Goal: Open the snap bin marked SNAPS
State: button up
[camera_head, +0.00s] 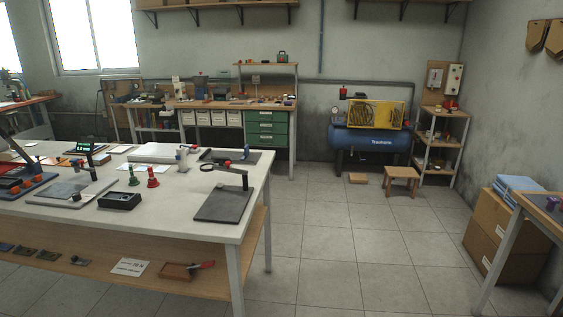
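I cannot make out a bin marked SNAPS. A row of several white bins (219,119) sits under the top of the back workbench (225,104), with small labels too small to read. Right of them, a green drawer cabinet (266,128) stands under the same bench, its drawers looking shut and its pale labels unreadable. A black open-topped box (120,200) lies on the near white table, with no readable mark. My gripper is not in view.
The white table (185,215) fills the left foreground, with hand tools and a lower shelf. A blue compressor (368,140), a stool (401,178) and a shelf rack (438,140) stand at the back right. Cardboard boxes (490,225) stand right. Tiled floor (350,240) is clear between.

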aim_at(219, 117)
jog(key=z, duration=0.15)
jog(key=i, duration=3.75)
jog(key=u, duration=0.35)
jog(key=i, duration=1.55)
jog(key=u, duration=0.7)
jog(key=i, duration=0.85)
jog(key=u, duration=0.1)
